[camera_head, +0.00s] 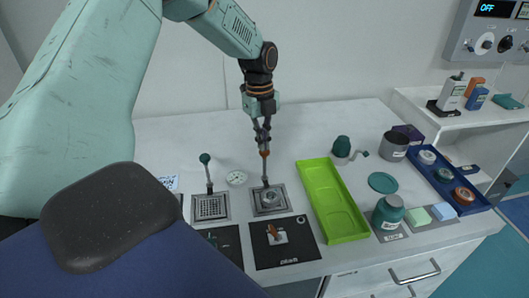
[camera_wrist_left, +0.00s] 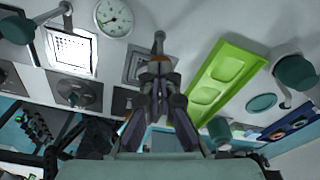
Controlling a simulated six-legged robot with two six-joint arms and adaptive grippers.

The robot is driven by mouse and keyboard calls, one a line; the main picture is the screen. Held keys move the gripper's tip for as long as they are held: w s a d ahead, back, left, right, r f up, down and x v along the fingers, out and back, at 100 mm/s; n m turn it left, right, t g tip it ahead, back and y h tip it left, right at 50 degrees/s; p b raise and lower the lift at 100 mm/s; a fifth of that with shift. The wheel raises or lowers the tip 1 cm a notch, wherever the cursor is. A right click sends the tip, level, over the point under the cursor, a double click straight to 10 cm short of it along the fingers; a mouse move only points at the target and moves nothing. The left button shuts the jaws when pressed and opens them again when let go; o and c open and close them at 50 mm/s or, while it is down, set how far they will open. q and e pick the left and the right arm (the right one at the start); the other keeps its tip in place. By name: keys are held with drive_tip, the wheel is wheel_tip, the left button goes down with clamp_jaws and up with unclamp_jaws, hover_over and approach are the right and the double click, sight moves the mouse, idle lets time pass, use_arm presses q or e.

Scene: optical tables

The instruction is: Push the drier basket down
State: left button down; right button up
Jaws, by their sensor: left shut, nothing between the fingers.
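The drier basket appears to be the round metal part (camera_head: 270,198) set in a square steel plate on the table. A thin upright rod (camera_head: 265,171) with a copper-brown knob (camera_head: 264,153) rises at it. My left gripper (camera_head: 263,144) points straight down, shut and empty, with its fingertips at or just above the knob; I cannot tell whether they touch. In the left wrist view the shut fingers (camera_wrist_left: 160,75) cover much of the knob, and part of the square plate (camera_wrist_left: 135,68) shows beside them. My right gripper is not in view.
A green-knobbed lever (camera_head: 205,158) stands at a grid plate (camera_head: 210,207) to the left, with a round dial (camera_head: 236,178) between. A lime-green tray (camera_head: 333,200) lies close on the right. A black plate (camera_head: 283,240) lies in front. The table behind is clear.

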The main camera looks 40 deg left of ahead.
use_arm(q)
drive_tip(key=b, duration=0.3)
hover_over(263, 177)
drive_tip(key=f, duration=0.6)
drive_tip(key=shift+w+a+f, duration=0.15)
drive_tip(key=shift+w+a, duration=0.1)
drive_tip(key=shift+w, duration=0.1)
drive_tip(key=shift+s+r, duration=0.1)
drive_tip(key=shift+r, duration=0.25)
drive_tip(key=a, duration=0.1)
drive_tip(key=w+a, duration=0.1)
drive_tip(key=a, duration=0.1)
drive_tip(key=shift+w+r+p, duration=0.15)
drive_tip(key=shift+r+p, duration=0.2)
drive_tip(key=shift+p, duration=0.05)
drive_tip(key=shift+d+r, duration=0.1)
wheel_tip(263, 177, up, 12)
drive_tip(key=a, duration=0.1)
drive_tip(key=shift+w+a, duration=0.1)
